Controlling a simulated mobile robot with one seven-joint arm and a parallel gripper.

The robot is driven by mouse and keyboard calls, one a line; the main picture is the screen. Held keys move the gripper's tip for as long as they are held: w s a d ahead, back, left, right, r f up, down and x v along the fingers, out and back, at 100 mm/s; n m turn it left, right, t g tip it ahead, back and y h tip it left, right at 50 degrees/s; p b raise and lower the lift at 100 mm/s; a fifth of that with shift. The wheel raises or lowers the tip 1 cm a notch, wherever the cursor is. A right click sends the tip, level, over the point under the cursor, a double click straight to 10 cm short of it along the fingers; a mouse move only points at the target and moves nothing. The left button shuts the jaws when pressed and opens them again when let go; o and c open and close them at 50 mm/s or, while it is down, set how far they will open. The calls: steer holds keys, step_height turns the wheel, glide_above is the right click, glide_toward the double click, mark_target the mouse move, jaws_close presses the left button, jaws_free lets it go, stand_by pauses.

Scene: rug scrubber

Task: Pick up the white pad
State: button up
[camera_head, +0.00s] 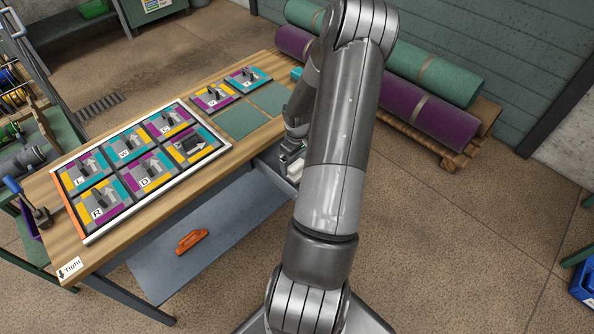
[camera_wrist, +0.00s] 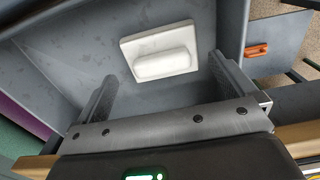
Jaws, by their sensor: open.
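The white pad (camera_wrist: 157,42) is a flat white square with a raised rounded grip along it. In the wrist view it lies on the bottom of a grey open drawer (camera_wrist: 60,60). My gripper (camera_wrist: 162,72) is open and empty, its two fingers on either side of the pad's near edge and apart from it. How high the fingers are above the pad is hard to tell. In the head view my gripper (camera_head: 291,146) reaches down over the grey drawer (camera_head: 268,168) at the bench's right side. A small part of the pad (camera_head: 296,170) shows there, mostly hidden by my arm.
The wooden bench (camera_head: 65,222) holds a white-framed board (camera_head: 160,205) of lettered tiles. An orange handled tool (camera_head: 192,241) lies on the lower shelf. Rolled rugs (camera_head: 430,115) lie on a pallet behind.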

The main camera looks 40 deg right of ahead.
mark_target(297, 165)
step_height(297, 165, down, 4)
steer(key=shift+a+f, duration=0.1)
steer(key=c, duration=0.7)
step_height(297, 165, up, 10)
steer(key=shift+r, duration=0.1)
steer(key=o, duration=0.5)
steer(key=shift+c, duration=0.2)
steer(key=c, duration=0.6)
